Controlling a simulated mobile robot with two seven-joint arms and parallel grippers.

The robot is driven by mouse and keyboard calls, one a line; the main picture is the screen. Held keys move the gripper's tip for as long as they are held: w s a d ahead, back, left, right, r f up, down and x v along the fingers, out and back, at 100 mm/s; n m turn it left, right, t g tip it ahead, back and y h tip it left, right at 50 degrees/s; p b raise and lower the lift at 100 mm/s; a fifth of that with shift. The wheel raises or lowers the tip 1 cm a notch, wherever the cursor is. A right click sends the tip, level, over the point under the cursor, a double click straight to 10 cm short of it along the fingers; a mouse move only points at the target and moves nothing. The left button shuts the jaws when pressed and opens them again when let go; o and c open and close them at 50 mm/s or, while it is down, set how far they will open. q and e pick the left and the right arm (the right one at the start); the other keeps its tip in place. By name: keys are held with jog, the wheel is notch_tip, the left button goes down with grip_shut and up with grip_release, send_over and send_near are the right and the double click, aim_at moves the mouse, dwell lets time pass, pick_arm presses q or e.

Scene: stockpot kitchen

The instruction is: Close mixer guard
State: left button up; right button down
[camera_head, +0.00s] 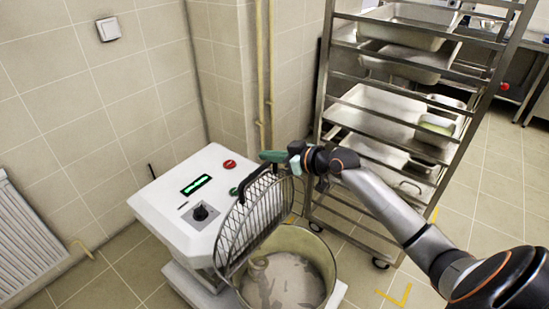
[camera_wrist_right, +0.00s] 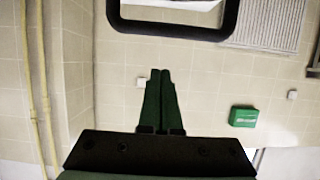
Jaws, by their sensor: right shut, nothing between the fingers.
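The mixer (camera_head: 185,205) is a white machine with a green display, a black knob and a red button. Its wire guard (camera_head: 250,222) stands steeply tilted up, and the metal bowl (camera_head: 318,250) is uncovered. A black handle (camera_head: 247,183) sits at the guard's upper edge. My right gripper (camera_head: 266,156) is shut and empty, close above the guard's top; I cannot tell whether it touches. Its closed green fingers show in the right wrist view (camera_wrist_right: 160,75), below a black loop (camera_wrist_right: 172,28) that looks like the guard's handle. My left gripper is not in view.
A metal rack (camera_head: 400,110) with trays and pans stands right of the mixer, close to my right arm. Yellow pipes (camera_head: 265,70) run up the tiled wall behind. A radiator (camera_head: 30,240) is at far left. A green box (camera_wrist_right: 243,117) shows in the wrist view.

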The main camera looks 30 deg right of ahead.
aim_at(261, 168)
jog(key=w+f, duration=0.1)
jog(key=f, duration=0.1)
jog(key=w+a+f+p, duration=0.1)
jog(key=w+f, duration=0.1)
jog(key=shift+w+a, duration=0.15)
jog(key=shift+w, duration=0.15)
jog(key=shift+s+f, duration=0.25)
jog(key=shift+s, duration=0.2)
